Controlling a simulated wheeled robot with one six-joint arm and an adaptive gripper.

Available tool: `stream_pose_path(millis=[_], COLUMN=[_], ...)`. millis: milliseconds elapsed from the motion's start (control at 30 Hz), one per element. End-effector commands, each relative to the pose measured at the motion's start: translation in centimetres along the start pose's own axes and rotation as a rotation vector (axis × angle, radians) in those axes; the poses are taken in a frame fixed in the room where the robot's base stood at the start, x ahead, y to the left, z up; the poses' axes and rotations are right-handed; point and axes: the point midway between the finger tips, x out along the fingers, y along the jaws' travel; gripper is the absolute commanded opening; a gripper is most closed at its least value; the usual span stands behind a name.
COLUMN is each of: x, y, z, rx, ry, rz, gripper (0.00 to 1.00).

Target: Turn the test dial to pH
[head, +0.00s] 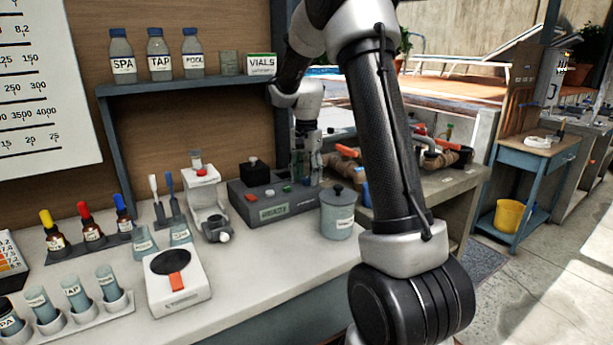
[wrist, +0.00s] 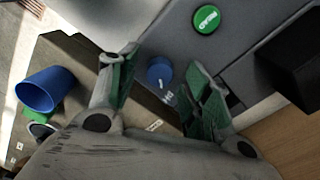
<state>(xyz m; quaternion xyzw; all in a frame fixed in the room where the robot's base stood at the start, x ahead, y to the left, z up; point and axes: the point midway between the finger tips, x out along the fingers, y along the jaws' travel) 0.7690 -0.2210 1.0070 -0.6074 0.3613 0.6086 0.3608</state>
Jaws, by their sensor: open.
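The grey test meter (head: 290,208) stands on the counter, with a small display, a red button, a green button and a black block on top. My gripper (head: 307,155) points down over its right end. In the wrist view, the round blue dial (wrist: 159,70) lies between the open fingers of my gripper (wrist: 162,80), apart from both as far as I can see. Small white marks show beside the dial, too small to read surely. A green button (wrist: 207,19) is above it in that view. The dial is not clear in the head view.
A lidded grey jar (head: 339,213) stands close in front of the meter's right end. A white instrument (head: 205,200) is on its left. A shelf (head: 190,84) with bottles and a vials box hangs behind. In the wrist view, a black block (wrist: 292,58) rises at right.

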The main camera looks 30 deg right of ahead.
Motion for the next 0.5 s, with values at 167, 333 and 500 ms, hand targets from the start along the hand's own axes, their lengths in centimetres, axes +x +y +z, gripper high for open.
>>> stream_pose_path(millis=[167, 333, 500], x=[-3.2, -7.1, -10.1], y=[-0.1, -0.1, -0.1], z=[-0.1, -0.1, -0.1], rx=[0.000, 0.000, 0.000], ry=[0.004, 0.003, 0.003], rz=[-0.005, -0.004, -0.004], gripper=[0.49, 0.49, 0.49])
